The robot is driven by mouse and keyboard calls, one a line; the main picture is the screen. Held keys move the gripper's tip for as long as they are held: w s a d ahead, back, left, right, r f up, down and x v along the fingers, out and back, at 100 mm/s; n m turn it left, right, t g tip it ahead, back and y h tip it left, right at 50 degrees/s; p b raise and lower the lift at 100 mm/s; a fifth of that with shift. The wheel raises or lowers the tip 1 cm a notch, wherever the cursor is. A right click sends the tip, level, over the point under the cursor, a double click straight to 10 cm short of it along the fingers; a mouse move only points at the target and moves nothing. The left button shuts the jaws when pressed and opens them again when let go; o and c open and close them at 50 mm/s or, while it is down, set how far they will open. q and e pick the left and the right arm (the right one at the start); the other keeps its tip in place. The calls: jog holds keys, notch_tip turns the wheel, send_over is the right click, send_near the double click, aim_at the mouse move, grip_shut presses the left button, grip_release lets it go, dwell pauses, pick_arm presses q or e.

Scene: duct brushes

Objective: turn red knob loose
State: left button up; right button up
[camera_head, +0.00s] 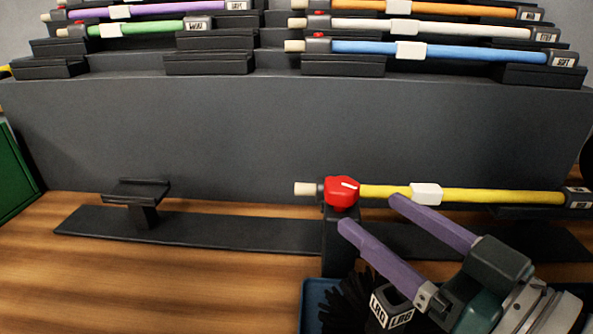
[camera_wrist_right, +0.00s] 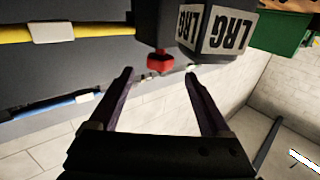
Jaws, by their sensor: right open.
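The red knob (camera_head: 342,192) sits on top of a black post at the left end of a yellow rod (camera_head: 490,195), with a pale line on its face. It also shows in the right wrist view (camera_wrist_right: 160,61), between the fingertips in the picture and partly hidden by a black part. My right gripper (camera_head: 368,211) has its two purple fingers spread, with nothing between them. One fingertip appears just below the knob, the other to its right by the yellow rod; I cannot tell whether either touches. The fingers also show in the right wrist view (camera_wrist_right: 159,74). My left gripper is not in view.
An empty black stand (camera_head: 137,192) is at left. Behind, a dark stepped rack (camera_head: 220,115) holds several coloured rods.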

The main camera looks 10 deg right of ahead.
aim_at(353, 198)
jog(key=x, duration=0.7)
jog(key=shift+w+b, duration=0.15)
jog(key=shift+b, duration=0.2)
grip_shut()
